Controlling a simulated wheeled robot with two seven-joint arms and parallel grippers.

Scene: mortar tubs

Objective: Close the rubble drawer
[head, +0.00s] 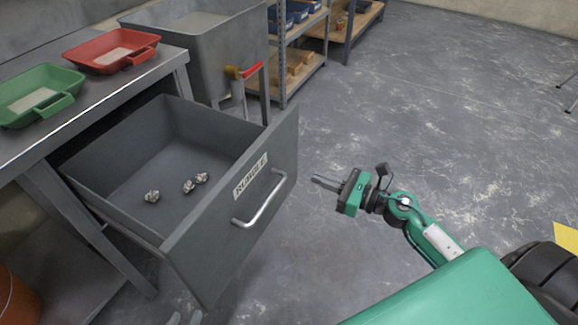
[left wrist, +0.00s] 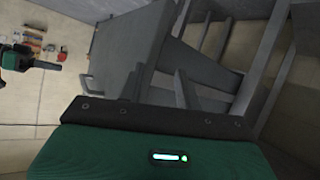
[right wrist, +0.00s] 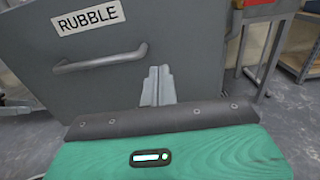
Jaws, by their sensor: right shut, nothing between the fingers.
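The grey rubble drawer (head: 215,240) is pulled out from under the metal bench in the head view. Its front carries a RUBBLE label (head: 250,175) and a metal bar handle (head: 262,205). Small grey rubble pieces (head: 189,186) lie on its floor. The drawer front also fills much of the right wrist view (right wrist: 110,85). My right gripper (head: 318,181) is shut and empty, in front of the drawer and apart from the handle.
A green tray (head: 40,95) and a red tray (head: 110,50) stand on the bench (head: 85,120). A grey tub (head: 215,50) with a red-handled part stands behind the drawer. Shelving (head: 290,60) is further back.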

